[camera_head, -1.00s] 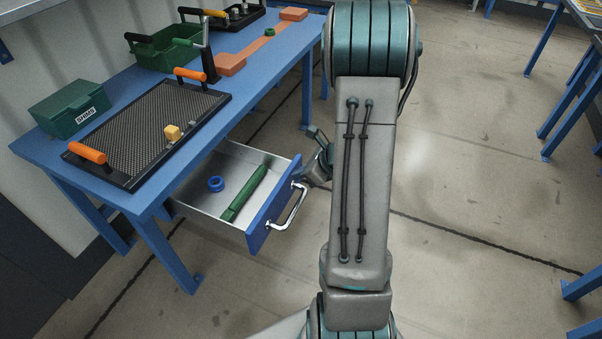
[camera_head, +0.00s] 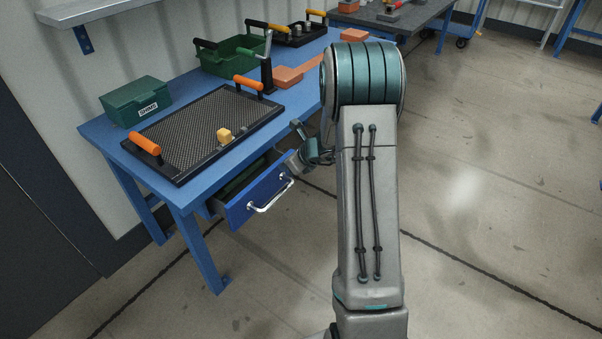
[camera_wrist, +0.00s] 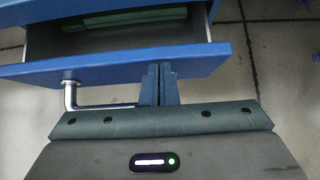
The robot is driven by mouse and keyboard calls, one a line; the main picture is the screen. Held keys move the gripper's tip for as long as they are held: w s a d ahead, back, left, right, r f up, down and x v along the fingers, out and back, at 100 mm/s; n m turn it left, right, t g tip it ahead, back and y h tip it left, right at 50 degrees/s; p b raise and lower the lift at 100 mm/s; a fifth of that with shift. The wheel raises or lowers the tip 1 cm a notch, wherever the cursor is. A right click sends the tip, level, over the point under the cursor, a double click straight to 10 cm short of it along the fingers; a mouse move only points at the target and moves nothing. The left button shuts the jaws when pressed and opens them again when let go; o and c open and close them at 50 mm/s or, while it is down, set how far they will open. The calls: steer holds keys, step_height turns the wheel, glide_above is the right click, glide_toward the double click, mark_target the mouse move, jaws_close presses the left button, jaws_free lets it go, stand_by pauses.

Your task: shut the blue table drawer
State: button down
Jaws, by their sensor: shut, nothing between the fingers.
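The blue table drawer (camera_head: 257,195) is under the blue table and stands partly open, with a narrower gap than before. Its silver handle (camera_head: 271,195) is on the front. In the wrist view the drawer front (camera_wrist: 205,60) lies across the picture, with the grey inside of the drawer behind it and the handle (camera_wrist: 72,95) to the left of my fingers. My gripper (camera_wrist: 158,72) is shut and empty, its fingertips at the drawer front's outer face, seemingly touching it. In the head view my wrist (camera_head: 305,155) is at the drawer's right end, and the fingertips are hidden.
A green box (camera_head: 135,102) and a green crate (camera_head: 225,60) stand behind. The floor to the right is clear.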

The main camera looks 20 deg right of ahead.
mark_target(277, 163)
steer(key=shift+w+a, duration=0.6)
steer(key=shift+w, duration=0.25)
steer(key=shift+w+a, duration=0.55)
steer(key=shift+w, duration=0.25)
steer(key=shift+s+d, duration=0.1)
